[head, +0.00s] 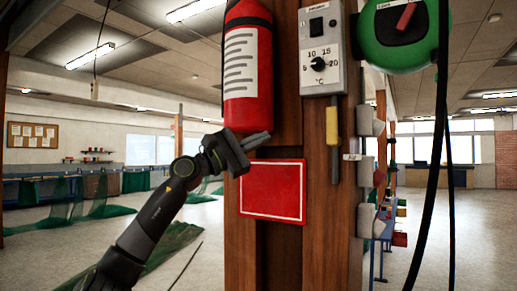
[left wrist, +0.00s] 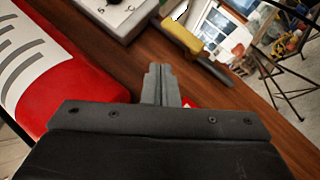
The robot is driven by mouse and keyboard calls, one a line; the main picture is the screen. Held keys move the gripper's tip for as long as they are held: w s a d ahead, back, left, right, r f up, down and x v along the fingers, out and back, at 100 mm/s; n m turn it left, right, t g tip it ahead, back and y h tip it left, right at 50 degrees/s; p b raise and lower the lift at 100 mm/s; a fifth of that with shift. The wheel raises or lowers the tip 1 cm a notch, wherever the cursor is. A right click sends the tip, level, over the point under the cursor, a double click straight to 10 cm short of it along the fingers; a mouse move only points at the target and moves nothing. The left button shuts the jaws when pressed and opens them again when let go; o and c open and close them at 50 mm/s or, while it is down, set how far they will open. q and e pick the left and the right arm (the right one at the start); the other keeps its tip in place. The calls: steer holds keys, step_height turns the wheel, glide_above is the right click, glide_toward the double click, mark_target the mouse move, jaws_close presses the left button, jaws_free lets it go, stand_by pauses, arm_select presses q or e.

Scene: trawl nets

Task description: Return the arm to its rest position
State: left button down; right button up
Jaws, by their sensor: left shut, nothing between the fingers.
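My left arm comes in from the lower left of the head view. Its gripper (head: 262,138) is shut and empty, just below the bottom of a red fire extinguisher (head: 248,75) on a wooden post (head: 282,270). The left wrist view shows the shut fingers (left wrist: 159,85) over the brown wood, with the red extinguisher (left wrist: 75,85) close on the left. I cannot tell whether the fingers touch anything. My right gripper is in neither view.
The post also carries a red panel with a white border (head: 272,190), a grey thermostat box (head: 322,50), a yellow-handled tool (head: 332,125) and a green reel (head: 405,35) with hanging black cables. Green nets (head: 105,209) lie on the floor at left. Open floor shows left of the post.

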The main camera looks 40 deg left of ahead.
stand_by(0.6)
